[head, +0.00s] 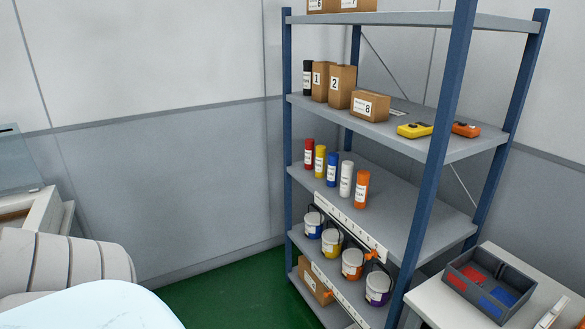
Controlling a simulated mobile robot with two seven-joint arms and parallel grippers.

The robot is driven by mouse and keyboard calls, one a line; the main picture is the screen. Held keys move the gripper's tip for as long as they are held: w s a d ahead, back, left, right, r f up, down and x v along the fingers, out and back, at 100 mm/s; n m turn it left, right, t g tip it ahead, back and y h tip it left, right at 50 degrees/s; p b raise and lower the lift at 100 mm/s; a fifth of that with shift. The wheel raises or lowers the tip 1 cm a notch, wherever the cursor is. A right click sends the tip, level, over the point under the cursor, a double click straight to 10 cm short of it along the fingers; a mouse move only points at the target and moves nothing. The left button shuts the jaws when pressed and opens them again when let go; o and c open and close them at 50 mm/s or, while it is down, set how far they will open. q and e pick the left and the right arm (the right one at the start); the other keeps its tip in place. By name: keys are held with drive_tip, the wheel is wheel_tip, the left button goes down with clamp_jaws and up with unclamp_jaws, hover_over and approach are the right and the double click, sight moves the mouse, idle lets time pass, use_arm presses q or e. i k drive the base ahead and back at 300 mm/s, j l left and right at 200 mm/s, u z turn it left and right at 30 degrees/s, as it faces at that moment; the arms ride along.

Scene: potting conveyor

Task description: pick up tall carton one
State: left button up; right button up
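Tall carton one (319,82) is a brown upright box with a white label reading 1. It stands on the upper shelf (390,130) of the blue and grey rack, near its left end. A black bottle (307,78) stands close on its left. The tall carton labelled 2 (341,87) stands close on its right. Neither of my grippers is in view.
A low carton labelled 8 (370,106) and yellow (414,130) and orange (466,129) devices share the shelf. Coloured bottles (333,169) and buckets (352,264) stand below. A table with a dark tray (490,283) is at right. Green floor (222,297) shows left of the rack.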

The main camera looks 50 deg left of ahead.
sight(321, 73)
drive_tip(key=u, duration=1.4)
